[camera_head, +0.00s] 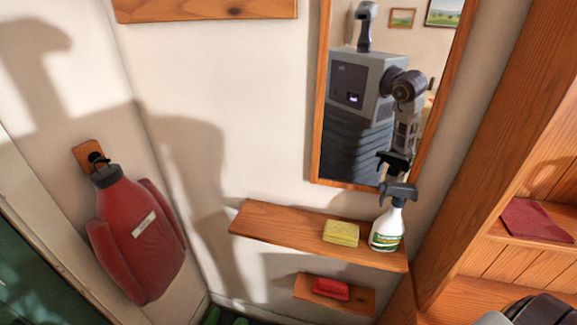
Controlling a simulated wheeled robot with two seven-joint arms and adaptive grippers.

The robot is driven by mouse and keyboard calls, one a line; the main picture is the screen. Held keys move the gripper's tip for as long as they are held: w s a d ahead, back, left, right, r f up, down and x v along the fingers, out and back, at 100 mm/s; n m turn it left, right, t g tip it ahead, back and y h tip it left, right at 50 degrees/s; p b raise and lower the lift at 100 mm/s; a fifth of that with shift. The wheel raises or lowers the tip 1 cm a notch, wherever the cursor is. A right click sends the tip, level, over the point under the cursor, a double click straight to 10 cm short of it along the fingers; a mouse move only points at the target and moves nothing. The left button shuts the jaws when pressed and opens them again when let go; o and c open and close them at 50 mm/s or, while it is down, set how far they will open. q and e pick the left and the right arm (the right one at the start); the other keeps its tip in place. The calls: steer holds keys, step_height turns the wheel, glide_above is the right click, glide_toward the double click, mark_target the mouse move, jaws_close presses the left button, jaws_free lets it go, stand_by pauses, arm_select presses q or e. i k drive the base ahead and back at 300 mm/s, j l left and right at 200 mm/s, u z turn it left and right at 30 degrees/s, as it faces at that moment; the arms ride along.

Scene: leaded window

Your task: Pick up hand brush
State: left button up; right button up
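I cannot make out a clear hand brush. A small red item (331,288) lies on the low wooden shelf (306,293); it is too small to tell whether it is a brush. Neither of my grippers shows directly. The mirror (362,100) reflects my grey body and one raised, bent arm; the dark shape below that arm is too unclear to read as a gripper or as the spray bottle's reflection.
A wooden wall shelf (280,226) below the mirror carries a yellow sponge (341,233) and a spray bottle (388,226). A red jacket-like item (139,238) hangs at left. A wooden unit at right holds a dark red book (535,221). A dark object (543,310) fills the lower right corner.

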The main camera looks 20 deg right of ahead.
mark_target(338, 290)
steer(key=z, duration=1.25)
